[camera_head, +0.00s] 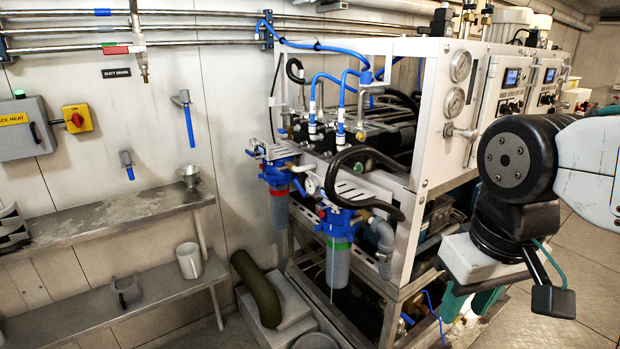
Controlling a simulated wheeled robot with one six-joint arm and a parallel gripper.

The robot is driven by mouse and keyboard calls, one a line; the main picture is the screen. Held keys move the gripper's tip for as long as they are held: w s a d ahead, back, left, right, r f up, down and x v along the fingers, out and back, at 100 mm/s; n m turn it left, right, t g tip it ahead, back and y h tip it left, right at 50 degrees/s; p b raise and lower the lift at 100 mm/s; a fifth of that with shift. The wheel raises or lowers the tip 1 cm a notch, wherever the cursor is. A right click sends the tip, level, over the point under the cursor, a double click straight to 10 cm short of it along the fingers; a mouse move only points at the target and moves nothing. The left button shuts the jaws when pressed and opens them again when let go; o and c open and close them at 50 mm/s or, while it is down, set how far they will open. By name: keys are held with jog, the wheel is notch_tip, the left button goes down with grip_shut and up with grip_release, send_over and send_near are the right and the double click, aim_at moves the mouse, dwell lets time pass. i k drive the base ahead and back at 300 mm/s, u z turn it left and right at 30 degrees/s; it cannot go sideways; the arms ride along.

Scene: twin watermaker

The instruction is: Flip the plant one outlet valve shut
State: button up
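The watermaker plant (425,115) is a white-framed rack in the middle and right, with two round gauges on its front panel. A small valve-like fitting with a metal lever (460,132) sticks out below the gauges. I cannot tell whether it is the plant one outlet valve, and no label on it is readable. Two blue-handled valves, an upper one (187,118) and a lower one (127,165), are on the left wall, handles hanging down. My gripper (472,306) is at the lower right, in front of the rack, pointing down. Its greenish fingers look apart, and nothing is seen held.
Blue filter housings (337,225) and a thick black hose (350,160) hang at the rack's near side. A bucket (315,341) stands on the floor. Open floor (560,320) lies at the lower right.

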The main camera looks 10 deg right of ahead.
aim_at(305, 195)
jog(key=u, duration=0.2)
jog(key=i, duration=0.85)
jog(key=u, duration=0.5)
